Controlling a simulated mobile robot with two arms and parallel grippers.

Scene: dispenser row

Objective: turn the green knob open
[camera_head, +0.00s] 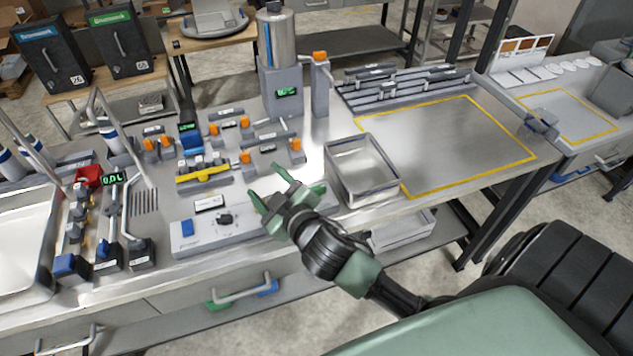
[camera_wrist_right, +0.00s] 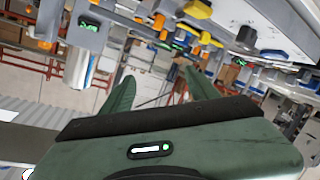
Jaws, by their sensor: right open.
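My right gripper (camera_head: 264,181) is open, with nothing visible between its green fingers. It hovers over the front of the metal bench, above the right end of a grey panel (camera_head: 207,232) with a dark knob (camera_head: 225,218). In the right wrist view the fingers (camera_wrist_right: 155,82) are spread apart. I cannot make out a clearly green knob in either view. A green piece (camera_head: 217,304) sits at the left end of a drawer handle below the bench edge. My left gripper is not in view.
Orange-topped fittings (camera_head: 245,157) and a yellow bar (camera_head: 203,174) stand behind the panel. An open metal bin (camera_head: 363,170) is right of my gripper. A tall cylinder dispenser (camera_head: 277,40) rises at the back. The yellow-outlined bench area (camera_head: 450,145) is clear.

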